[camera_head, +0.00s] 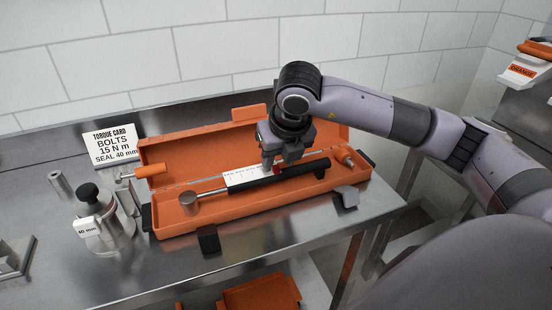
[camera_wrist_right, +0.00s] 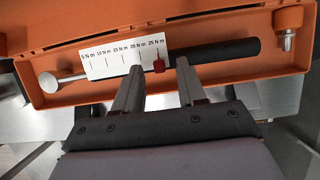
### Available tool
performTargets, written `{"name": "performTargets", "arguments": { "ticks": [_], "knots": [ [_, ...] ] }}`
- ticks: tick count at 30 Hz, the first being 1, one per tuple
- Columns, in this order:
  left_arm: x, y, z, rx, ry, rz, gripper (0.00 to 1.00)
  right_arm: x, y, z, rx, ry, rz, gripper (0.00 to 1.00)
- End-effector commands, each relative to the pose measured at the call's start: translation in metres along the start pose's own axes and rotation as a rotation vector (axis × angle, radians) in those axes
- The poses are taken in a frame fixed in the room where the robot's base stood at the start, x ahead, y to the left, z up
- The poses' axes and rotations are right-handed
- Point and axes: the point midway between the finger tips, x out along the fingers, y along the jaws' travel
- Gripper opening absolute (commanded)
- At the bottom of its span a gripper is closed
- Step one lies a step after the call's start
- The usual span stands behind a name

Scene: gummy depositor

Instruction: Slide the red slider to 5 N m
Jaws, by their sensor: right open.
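The red slider (camera_wrist_right: 159,66) sits on the shaft of the torque wrench, under the 25 N m mark at the right end of the white scale (camera_wrist_right: 120,57). The scale runs from 5 N m at left to 25 N m at right. In the head view the red slider (camera_head: 277,170) shows just beside my right gripper (camera_head: 272,163). My right gripper (camera_wrist_right: 160,64) is open, with one finger on each side of the slider in the wrist picture; I cannot tell whether either touches it. The wrench's black handle (camera_wrist_right: 225,50) extends to the right. My left gripper is not in view.
The wrench lies in an open orange case (camera_head: 220,218) on a steel bench. A torque card (camera_head: 110,146) reading 15 N m stands behind at left. A device labelled 40 mm (camera_head: 88,230) stands left of the case. Case walls surround the wrench closely.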

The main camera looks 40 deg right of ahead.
Motion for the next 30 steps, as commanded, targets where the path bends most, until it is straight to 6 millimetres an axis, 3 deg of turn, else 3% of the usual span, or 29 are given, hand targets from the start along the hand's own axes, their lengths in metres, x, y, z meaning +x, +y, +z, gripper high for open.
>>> {"name": "performTargets", "arguments": {
  "ticks": [4,12,13,16,17,30],
  "knots": [
    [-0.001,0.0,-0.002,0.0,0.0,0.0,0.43,0.012,0.0,0.0,0.0,0.001,0.001,0.4],
    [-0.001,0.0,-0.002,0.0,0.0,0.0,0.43,0.015,0.001,0.0,-0.001,0.0,0.002,0.4],
    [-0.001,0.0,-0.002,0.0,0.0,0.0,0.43,0.015,0.001,0.0,-0.001,0.0,0.002,0.37],
    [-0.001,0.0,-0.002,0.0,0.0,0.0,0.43,0.015,0.001,0.0,-0.001,0.0,0.002,0.05],
    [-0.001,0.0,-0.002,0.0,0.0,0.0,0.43,0.015,0.001,0.0,-0.001,0.0,0.002,0.0],
    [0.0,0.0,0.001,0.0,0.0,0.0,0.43,0.015,0.0,0.001,0.0,-0.001,0.003,0.0]
  ]
}}
